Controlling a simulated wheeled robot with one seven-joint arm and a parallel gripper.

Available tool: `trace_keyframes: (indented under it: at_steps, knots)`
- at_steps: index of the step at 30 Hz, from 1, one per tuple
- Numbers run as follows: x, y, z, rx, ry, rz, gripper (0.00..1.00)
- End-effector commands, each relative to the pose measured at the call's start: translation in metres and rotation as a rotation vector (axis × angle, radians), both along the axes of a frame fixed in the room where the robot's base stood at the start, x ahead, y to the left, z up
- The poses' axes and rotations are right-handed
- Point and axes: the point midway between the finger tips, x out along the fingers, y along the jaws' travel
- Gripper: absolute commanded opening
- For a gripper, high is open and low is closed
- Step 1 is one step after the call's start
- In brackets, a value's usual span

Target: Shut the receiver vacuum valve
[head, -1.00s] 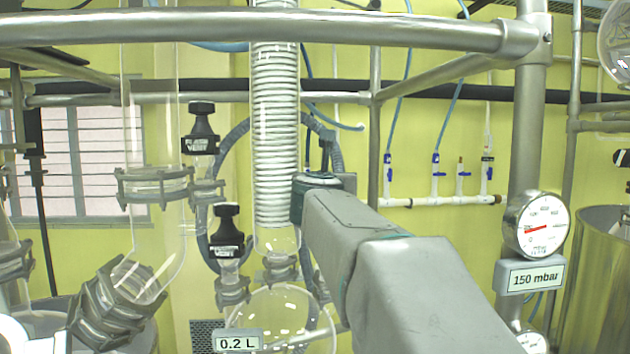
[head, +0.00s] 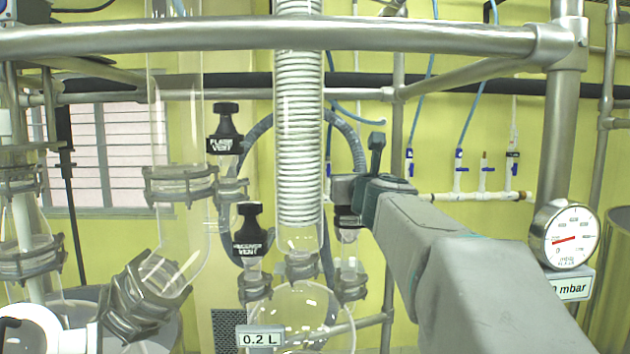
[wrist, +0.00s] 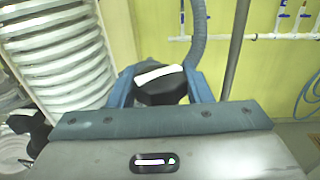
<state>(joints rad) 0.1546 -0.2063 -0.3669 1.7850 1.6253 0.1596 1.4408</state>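The receiver vacuum valve (head: 348,218) sits on a glass neck at the right side of the round receiver flask (head: 305,308). Its label is not readable in the head view. My gripper (head: 345,190) is at the top of this valve and hides its knob there. In the wrist view the black knob (wrist: 160,90) with a white strip on top lies between the two blue fingers of my gripper (wrist: 162,82). The fingers flank it closely on both sides with no clear gap. They appear shut on it.
The receiver vent valve (head: 250,235) and the flush vent valve (head: 225,130) stand to the left. The glass coil condenser (head: 299,130) is just left of my gripper. A metal rail (head: 270,35) crosses in front, and a pressure gauge (head: 565,238) is at the right.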

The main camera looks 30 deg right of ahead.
Motion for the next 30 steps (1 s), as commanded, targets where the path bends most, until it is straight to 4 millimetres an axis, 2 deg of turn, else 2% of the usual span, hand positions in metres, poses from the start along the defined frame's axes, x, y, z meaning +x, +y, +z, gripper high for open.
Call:
trace_keyframes:
  at_steps: [5,30]
  knots:
    - [0.0007,0.0006,-0.0011,-0.001,0.000,-0.025,0.25]
    - [0.0009,0.0000,0.0001,0.000,-0.001,-0.562,0.25]
